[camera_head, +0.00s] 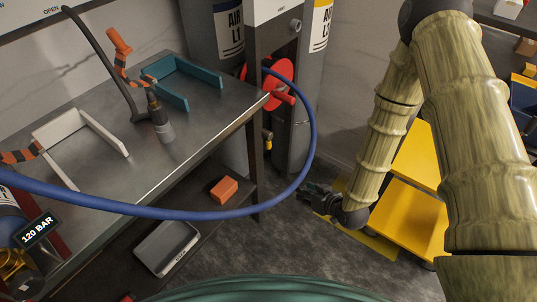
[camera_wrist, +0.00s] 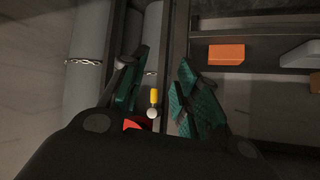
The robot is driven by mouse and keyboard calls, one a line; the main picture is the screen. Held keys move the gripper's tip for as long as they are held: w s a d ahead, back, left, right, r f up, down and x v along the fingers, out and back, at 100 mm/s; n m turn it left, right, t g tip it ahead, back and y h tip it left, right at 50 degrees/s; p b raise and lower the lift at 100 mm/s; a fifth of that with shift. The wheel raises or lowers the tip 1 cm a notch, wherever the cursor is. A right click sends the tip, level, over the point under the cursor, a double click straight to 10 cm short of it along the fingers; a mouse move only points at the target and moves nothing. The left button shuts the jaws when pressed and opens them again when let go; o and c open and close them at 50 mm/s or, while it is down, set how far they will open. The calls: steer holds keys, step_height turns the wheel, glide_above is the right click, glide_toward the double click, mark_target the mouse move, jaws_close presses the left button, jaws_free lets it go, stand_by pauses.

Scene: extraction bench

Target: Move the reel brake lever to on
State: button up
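The red hose reel (camera_head: 278,72) is mounted on the dark post beside the bench, with a red handle sticking out. Below it a small yellow lever (camera_head: 267,135), which looks like the reel brake lever, sticks out by the post. In the wrist view the yellow lever (camera_wrist: 154,96) has a pale round end and shows between my fingers, beyond them. A bit of red shows beside it. My gripper (camera_wrist: 160,85) is open and empty, with green finger pads. In the head view my gripper (camera_head: 318,199) is low, right of and below the lever, apart from it. I cannot read the lever's on or off mark.
A blue hose (camera_head: 312,130) loops from the reel across the front of the bench (camera_head: 190,125). An orange box (camera_head: 224,189) lies on the lower shelf. Grey cylinders (camera_head: 318,60) stand behind the post. A yellow step (camera_head: 412,215) is on the right, near my arm.

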steer(key=w+a+n+t+y+b, duration=0.2)
steer(key=w+a+y+b, duration=0.1)
steer(key=w+b, duration=0.5)
steer(key=n+t+y+b, duration=0.2)
steer(key=n+y+b, duration=0.1)
steer(key=b, duration=0.3)
glide_toward(269, 143)
steer(key=f, duration=0.1)
steer(key=shift+m, duration=0.3)
steer(key=b+x, duration=0.1)
steer(key=x, duration=0.4)
steer(key=b+x, duration=0.1)
steer(key=x, duration=0.5)
steer(key=shift+w+d, duration=0.2)
steer(key=shift+d, duration=0.1)
jaws_close()
